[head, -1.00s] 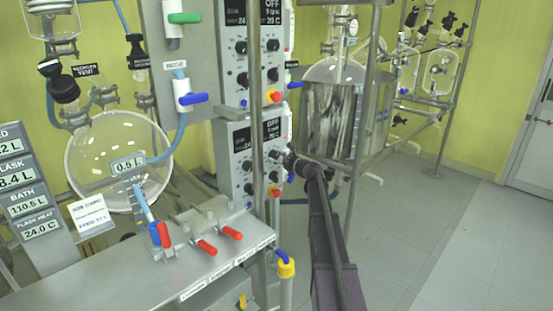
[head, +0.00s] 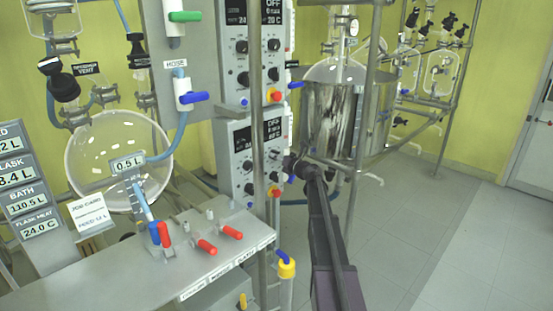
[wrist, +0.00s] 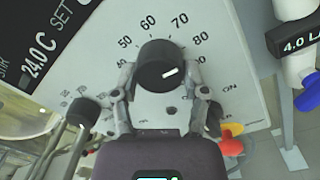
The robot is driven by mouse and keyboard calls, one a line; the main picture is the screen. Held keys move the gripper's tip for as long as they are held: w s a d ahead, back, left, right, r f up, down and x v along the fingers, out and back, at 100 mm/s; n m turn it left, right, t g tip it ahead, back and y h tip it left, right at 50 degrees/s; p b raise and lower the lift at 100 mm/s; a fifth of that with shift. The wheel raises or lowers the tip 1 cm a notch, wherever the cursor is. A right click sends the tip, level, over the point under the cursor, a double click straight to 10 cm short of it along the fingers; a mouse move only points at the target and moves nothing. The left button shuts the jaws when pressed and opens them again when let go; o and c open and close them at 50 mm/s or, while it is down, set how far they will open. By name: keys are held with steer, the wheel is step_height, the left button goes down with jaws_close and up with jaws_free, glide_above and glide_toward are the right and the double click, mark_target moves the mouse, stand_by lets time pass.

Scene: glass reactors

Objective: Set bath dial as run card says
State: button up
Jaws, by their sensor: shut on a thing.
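The bath dial (wrist: 158,62) is a black round knob on a pale panel in the wrist view. Printed numbers run around it, from about 40 to 90. Its white mark points right and slightly up, toward the high numbers; the exact reading is unclear. My gripper (wrist: 163,88) is shut on the dial, one finger on each side. In the head view my gripper (head: 286,163) is at the lower control box (head: 240,155) and hides the dial. A white card (head: 88,214) stands at the left; its small print is blurred.
A dark display (wrist: 45,50) beside the dial shows 24.0 C and SET. Another black knob (wrist: 83,112) is lower left, with a metal post (wrist: 58,150) close by. Red and yellow knobs (wrist: 231,138) are lower right. A steel vessel (head: 333,110) stands behind my arm.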

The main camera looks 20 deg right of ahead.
steer(key=shift+w+m, duration=0.1)
steer(key=shift+m, duration=0.5)
steer(key=o, duration=1.1)
steer(key=shift+o, duration=0.2)
steer(key=shift+n, duration=0.5)
